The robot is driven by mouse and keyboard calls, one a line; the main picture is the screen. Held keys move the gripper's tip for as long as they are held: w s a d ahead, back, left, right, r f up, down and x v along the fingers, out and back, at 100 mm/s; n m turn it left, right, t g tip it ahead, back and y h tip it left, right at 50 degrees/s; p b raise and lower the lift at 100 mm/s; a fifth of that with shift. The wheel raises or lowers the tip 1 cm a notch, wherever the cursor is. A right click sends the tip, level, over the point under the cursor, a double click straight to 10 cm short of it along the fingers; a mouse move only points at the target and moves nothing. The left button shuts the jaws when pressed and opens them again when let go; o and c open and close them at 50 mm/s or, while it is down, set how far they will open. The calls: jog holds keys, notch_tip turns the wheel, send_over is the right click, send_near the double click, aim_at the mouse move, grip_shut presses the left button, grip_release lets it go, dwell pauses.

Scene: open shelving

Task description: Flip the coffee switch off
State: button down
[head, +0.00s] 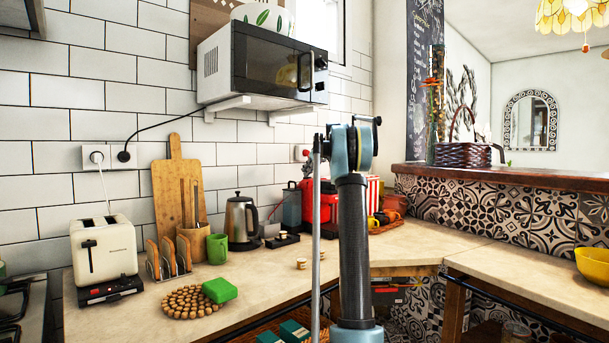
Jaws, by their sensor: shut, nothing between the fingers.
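A red machine (327,203), which looks like the coffee machine, stands at the back of the counter by the corner. My raised arm crosses in front of it and hides part of it. A small black box (282,240) lies on the counter to its left, in front of a grey-blue canister (292,208). I cannot tell whether this box carries the coffee switch, or the switch's position. Another black box with red marks (110,291) lies in front of the toaster. My gripper's fingers cannot be made out; only my arm links show.
A white toaster (104,250), toast rack (168,260), green mug (217,248) and steel kettle (240,220) line the left counter. A beaded trivet (188,303) holds a green sponge (220,289). A microwave (262,65) hangs above. The right counter (525,272) is mostly clear, with a yellow bowl (594,265).

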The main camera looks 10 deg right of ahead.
jog(key=shift+s+d+f, duration=0.1)
jog(key=shift+s+d, duration=0.35)
jog(key=shift+s, duration=0.15)
notch_tip(320, 180, up, 4)
jog(key=shift+s+r, duration=0.1)
jog(key=shift+s, duration=0.05)
jog(key=v, duration=1)
jog(key=shift+s+d+f, duration=0.15)
jog(key=shift+d+f, duration=0.05)
jog(key=shift+f, duration=0.1)
